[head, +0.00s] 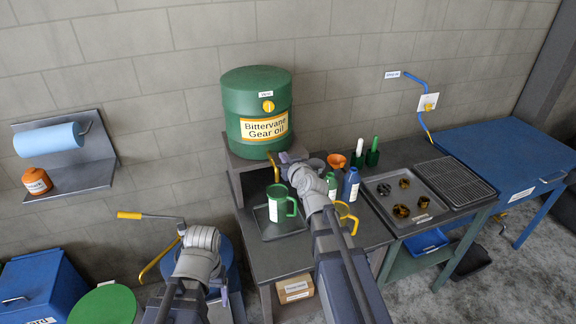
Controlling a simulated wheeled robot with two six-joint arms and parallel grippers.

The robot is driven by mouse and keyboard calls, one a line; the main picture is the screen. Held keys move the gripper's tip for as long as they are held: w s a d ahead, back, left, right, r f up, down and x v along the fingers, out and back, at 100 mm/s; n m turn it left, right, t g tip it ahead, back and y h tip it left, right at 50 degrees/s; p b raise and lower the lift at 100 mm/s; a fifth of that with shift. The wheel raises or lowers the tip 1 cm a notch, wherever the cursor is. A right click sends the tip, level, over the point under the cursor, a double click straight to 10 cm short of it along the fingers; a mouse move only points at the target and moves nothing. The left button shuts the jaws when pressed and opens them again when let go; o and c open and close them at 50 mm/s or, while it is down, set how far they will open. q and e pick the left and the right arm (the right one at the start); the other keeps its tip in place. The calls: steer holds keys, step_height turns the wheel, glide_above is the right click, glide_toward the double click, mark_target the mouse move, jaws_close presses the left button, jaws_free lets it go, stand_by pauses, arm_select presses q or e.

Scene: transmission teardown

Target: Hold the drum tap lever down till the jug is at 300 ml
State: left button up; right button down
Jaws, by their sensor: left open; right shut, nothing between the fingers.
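The green drum (257,112), labelled Bittervane Gear oil, stands on a raised stand at the back. Its yellow tap lever (273,165) shows low on the drum's front. The green jug (279,205) stands upright below the tap, with its handle to the right; its oil level cannot be read. My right gripper (286,161) is shut and empty, close beside the tap lever; whether it touches the lever I cannot tell. My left gripper (200,240) is open, well left of the jug and low in the view; its fingertips are hard to make out.
A dark tray (268,232) lies under the jug. To the right are a yellow jug (346,214), a blue bottle (351,186), an orange funnel (337,160) and a grey tray (395,217) of parts. A yellow-handled crank (130,215) is near my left arm.

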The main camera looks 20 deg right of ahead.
mark_target(277, 159)
steer(key=w+f+b, duration=0.4)
steer(key=f, duration=0.1)
steer(key=shift+b, duration=0.35)
steer(key=shift+s+f+b, duration=0.15)
steer(key=shift+f+b, duration=0.45)
steer(key=shift+f, duration=0.05)
steer(key=shift+s+f+b, duration=0.15)
steer(key=shift+f+b, duration=0.45)
stand_by(5.9)
